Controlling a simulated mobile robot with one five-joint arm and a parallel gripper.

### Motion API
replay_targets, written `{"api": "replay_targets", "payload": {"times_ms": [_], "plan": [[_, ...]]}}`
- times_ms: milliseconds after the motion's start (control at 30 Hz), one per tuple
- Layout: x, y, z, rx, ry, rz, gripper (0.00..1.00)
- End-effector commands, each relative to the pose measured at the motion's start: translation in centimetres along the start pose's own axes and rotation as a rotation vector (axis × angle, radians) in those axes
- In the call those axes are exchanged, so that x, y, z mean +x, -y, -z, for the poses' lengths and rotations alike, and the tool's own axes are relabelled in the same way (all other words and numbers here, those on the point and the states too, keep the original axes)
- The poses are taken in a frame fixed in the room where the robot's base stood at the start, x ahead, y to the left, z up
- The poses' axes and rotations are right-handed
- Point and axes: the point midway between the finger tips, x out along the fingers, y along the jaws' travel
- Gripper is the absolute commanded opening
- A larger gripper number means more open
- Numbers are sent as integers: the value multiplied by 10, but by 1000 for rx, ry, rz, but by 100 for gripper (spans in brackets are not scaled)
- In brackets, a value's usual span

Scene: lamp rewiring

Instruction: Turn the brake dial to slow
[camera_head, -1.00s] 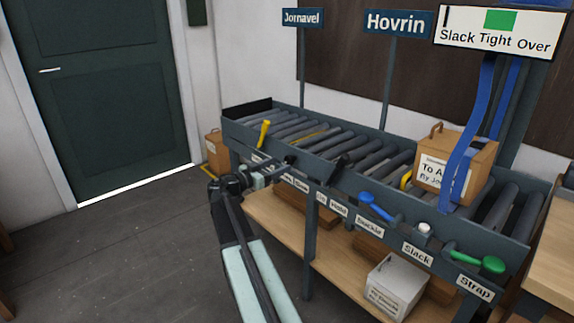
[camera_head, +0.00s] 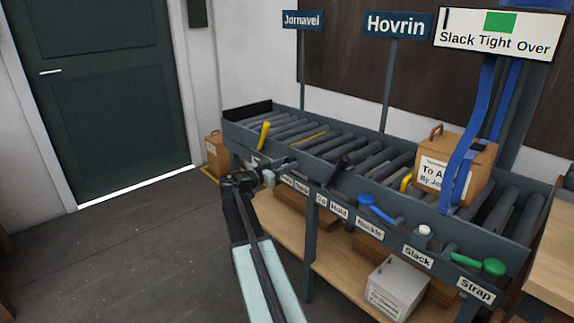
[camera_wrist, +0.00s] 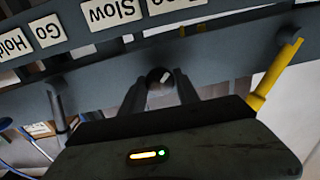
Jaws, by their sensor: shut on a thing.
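The brake dial (camera_wrist: 160,77) is a small dark round knob on the grey front rail, seen in the wrist view between my fingers. My gripper (camera_wrist: 160,88) is shut on it. A light patch shows on the dial, but I cannot tell which setting it points to. The Slow label (camera_wrist: 111,12) is on the rail close by, upside down in the wrist view, with another label cut off beside it. In the head view my gripper (camera_head: 284,165) reaches the left part of the rail and hides the dial.
A yellow lever (camera_head: 264,134) stands left of my gripper, and a black handle (camera_head: 341,165) is to its right. Farther right are a blue lever (camera_head: 376,208) and a green one (camera_head: 492,266). A strapped box (camera_head: 455,168) sits on the rollers. The floor at left is clear.

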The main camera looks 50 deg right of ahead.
Motion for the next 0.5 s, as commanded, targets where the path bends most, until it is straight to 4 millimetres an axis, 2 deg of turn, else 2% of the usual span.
{"api": "replay_targets", "payload": {"times_ms": [267, 500], "plan": [[-3, -1, -1, -121, 3, -1, 0], [-3, -1, -1, -329, 4, -1, 0]]}}
